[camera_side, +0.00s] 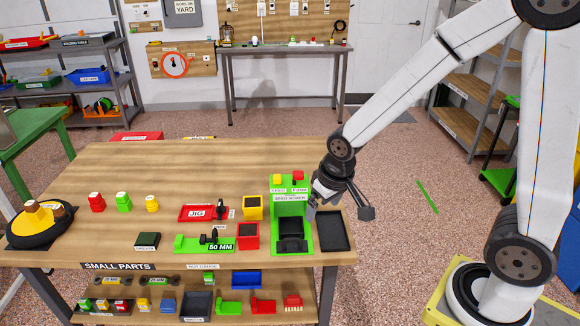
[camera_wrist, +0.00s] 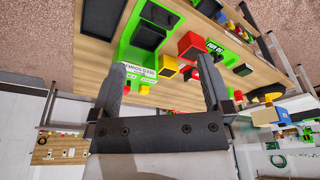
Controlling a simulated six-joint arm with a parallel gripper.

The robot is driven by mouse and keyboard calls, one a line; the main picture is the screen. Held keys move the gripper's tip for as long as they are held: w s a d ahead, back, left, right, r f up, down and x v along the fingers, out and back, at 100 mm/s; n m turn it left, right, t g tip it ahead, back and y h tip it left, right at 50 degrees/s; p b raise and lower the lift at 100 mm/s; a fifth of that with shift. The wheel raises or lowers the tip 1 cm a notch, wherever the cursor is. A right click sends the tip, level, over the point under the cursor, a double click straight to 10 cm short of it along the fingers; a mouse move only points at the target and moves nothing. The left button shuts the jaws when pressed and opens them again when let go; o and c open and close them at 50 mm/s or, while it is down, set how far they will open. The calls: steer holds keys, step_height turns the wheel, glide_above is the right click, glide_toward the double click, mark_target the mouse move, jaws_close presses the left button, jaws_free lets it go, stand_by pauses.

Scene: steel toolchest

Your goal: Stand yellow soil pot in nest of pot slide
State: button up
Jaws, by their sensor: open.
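The yellow soil pot (camera_side: 244,213), a square box with a dark top, stands on the bench left of the green seed sower (camera_side: 274,228). The pot also shows in the wrist view (camera_wrist: 167,68), beyond the space between my fingers. The sower's low front holds a black square part (camera_side: 291,228), which I take for the pot slide; I cannot make out its nest clearly. My gripper (camera_side: 340,212) is open and empty, above the right side of the sower and the bench's right edge, apart from the pot.
A red pot (camera_side: 248,243) stands just in front of the yellow one. A black tray (camera_side: 335,231) lies right of the sower. A green 50 mm gauge (camera_side: 190,245) and red jig (camera_side: 196,212) lie left. The bench's back left is clear.

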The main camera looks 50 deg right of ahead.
steer(key=s+n, duration=0.1)
steer(key=s, duration=0.5)
steer(key=shift+f, duration=0.15)
steer(key=shift+a, duration=0.1)
steer(key=w+d+f+m+g+y, duration=0.1)
steer(key=w+d+m, duration=0.15)
steer(key=w, duration=1.35)
steer(key=w+d+f+m+g, duration=0.1)
steer(key=w+f+m+g, duration=0.15)
steer(key=w, duration=1.25)
steer(key=shift+w+d+f+m, duration=0.3)
steer(key=shift+w+f+m, duration=0.35)
steer(key=shift+w+f, duration=0.2)
steer(key=shift+w+d+f+m, duration=0.3)
steer(key=shift+w+f+m, duration=0.4)
steer(key=shift+f, duration=0.3)
steer(key=shift+w+d+f+m, duration=0.3)
steer(key=shift+w+f+m, duration=0.25)
steer(key=shift+w+f, duration=0.35)
